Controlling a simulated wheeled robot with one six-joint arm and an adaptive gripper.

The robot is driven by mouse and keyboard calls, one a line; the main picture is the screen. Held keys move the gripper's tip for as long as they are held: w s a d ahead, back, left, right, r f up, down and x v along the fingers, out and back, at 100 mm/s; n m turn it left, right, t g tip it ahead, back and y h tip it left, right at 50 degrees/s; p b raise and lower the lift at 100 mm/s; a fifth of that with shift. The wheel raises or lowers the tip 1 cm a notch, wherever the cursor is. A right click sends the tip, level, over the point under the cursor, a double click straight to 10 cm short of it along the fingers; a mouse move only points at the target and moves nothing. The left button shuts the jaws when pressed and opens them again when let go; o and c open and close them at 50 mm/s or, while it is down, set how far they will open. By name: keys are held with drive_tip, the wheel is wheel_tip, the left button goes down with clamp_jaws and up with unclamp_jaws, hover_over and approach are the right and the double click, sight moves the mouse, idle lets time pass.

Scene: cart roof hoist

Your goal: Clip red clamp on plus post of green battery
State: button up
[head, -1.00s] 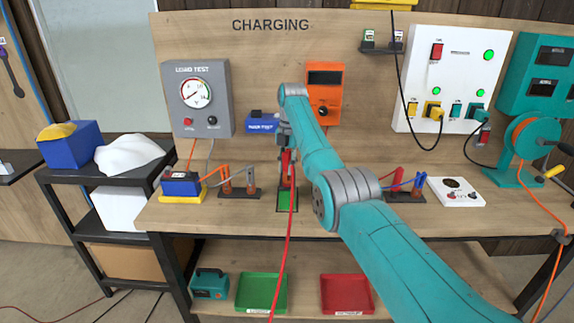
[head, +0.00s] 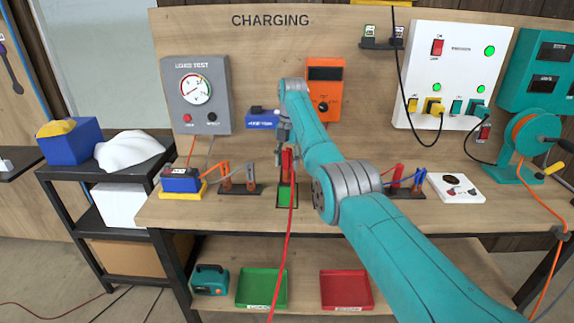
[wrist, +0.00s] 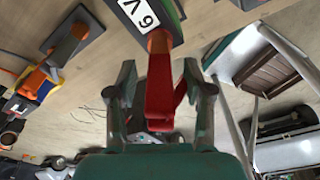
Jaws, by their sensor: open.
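The red clamp (head: 287,162) stands upright at the green battery (head: 285,196) on the bench, with its red cable (head: 287,245) hanging over the front edge. In the wrist view the red clamp (wrist: 160,92) lies between the two fingers of my gripper (wrist: 160,95), which are spread apart with a gap on each side. The clamp's copper-coloured end (wrist: 158,42) meets the battery beside its white "6V" label (wrist: 138,14). The plus post is hidden, so I cannot tell how firmly the clamp sits on it. In the head view my gripper (head: 284,150) is partly hidden behind my arm.
A blue battery (head: 181,181) and a stand with orange and grey clamps (head: 239,180) are to the left. Red and blue clamps (head: 408,182) and a white box (head: 455,187) are to the right. The load tester (head: 198,122) and orange meter (head: 326,75) are on the backboard.

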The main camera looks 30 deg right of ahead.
sight(288, 149)
drive_tip(key=shift+w+d+r, duration=0.1)
drive_tip(key=shift+d+r, duration=0.1)
drive_tip(key=shift+r, duration=1.4)
drive_tip(key=shift+w+d+r, duration=0.1)
drive_tip(key=shift+d+r, duration=0.05)
drive_tip(key=shift+r, duration=1.4)
